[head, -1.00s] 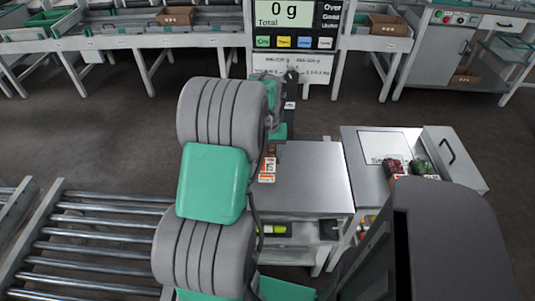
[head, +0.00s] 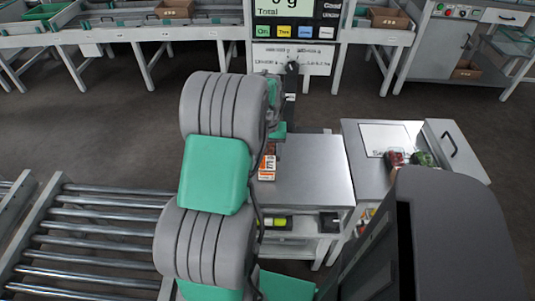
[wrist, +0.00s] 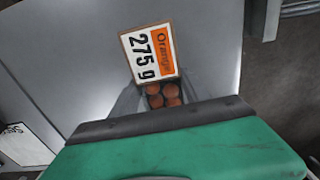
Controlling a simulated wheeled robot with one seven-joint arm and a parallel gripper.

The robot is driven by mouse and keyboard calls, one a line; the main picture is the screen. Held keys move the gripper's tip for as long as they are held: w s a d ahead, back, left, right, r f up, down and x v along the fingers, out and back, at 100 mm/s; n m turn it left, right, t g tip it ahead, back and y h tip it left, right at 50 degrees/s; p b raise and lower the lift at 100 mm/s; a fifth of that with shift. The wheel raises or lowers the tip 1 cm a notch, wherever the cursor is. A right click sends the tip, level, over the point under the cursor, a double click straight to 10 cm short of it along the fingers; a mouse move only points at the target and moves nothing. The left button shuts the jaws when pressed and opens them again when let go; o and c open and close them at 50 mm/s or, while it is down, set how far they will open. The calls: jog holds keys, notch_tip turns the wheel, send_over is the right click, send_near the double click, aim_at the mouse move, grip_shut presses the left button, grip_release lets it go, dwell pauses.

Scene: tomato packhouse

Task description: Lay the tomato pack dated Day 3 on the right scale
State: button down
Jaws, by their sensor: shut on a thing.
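A small dark pack of red-orange tomatoes (wrist: 163,93) shows just past the front edge of my gripper in the wrist view, and its near part is hidden. It also shows as a dark reddish patch in the head view (head: 270,148). My gripper (wrist: 160,104) is shut on this pack over the steel bench; its fingertips are mostly hidden. I cannot read any date. A display (head: 298,12) reading "0 g Total" stands behind, cut by the top edge. I cannot clearly make out the right scale's platform.
The steel bench (head: 315,175) is bare right of my arm. A second bench right of it holds a red pack (head: 395,159), a green pack (head: 424,159) and a partly hidden sign (head: 385,140). A roller conveyor (head: 90,235) is at left.

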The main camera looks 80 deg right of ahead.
jog(key=shift+f, duration=0.25)
jog(key=shift+c, duration=2.2)
grip_release()
notch_tip(320, 180, up, 8)
jog(key=shift+f, duration=0.1)
jog(key=shift+w, duration=0.1)
